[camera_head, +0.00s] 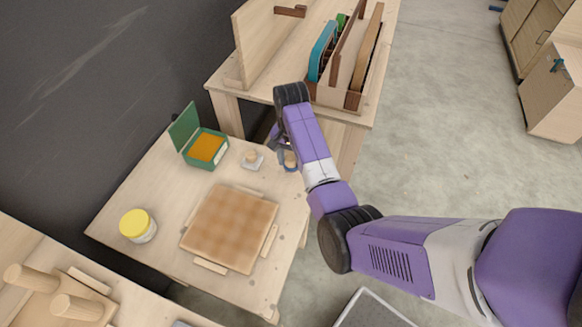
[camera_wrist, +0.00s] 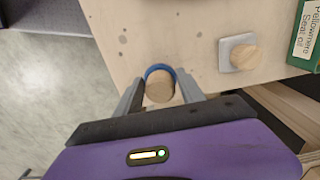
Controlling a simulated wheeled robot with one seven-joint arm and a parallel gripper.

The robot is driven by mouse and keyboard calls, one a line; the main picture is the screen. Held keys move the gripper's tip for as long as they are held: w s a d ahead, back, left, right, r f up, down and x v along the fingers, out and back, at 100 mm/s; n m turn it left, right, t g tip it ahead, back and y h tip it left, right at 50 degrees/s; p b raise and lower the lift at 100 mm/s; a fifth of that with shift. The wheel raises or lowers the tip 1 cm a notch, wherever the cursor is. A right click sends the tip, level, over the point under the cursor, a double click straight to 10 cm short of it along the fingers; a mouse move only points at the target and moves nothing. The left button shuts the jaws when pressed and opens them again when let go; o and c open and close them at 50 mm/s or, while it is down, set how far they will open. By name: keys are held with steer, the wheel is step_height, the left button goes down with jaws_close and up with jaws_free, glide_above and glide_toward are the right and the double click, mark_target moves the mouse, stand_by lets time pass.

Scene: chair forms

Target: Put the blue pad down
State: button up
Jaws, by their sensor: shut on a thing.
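The blue pad (camera_wrist: 158,67) has a round wooden knob (camera_wrist: 159,88) on top. In the wrist view it sits between the fingers of my gripper (camera_wrist: 160,92), which are shut on the knob. It also shows in the head view (camera_head: 290,164), partly hidden by my arm, near the right back edge of the light wooden table (camera_head: 165,185). My gripper (camera_head: 283,155) is mostly hidden there behind my wrist. I cannot tell whether the pad touches the tabletop.
A white pad with a wooden knob (camera_head: 251,160) lies left of the blue pad. Beyond it stands an open green box (camera_head: 190,158) with orange contents. A woven square panel (camera_head: 230,228) and a yellow-lidded jar (camera_head: 138,225) are on the table. A rack (camera_head: 345,70) stands behind.

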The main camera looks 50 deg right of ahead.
mark_target(291, 168)
steer(key=shift+f, duration=1.9)
steer(key=shift+f, duration=0.15)
steer(key=o, duration=1.3)
step_height(291, 168, up, 12)
steer(key=shift+r+b, duration=0.15)
steer(key=shift+b, duration=0.3)
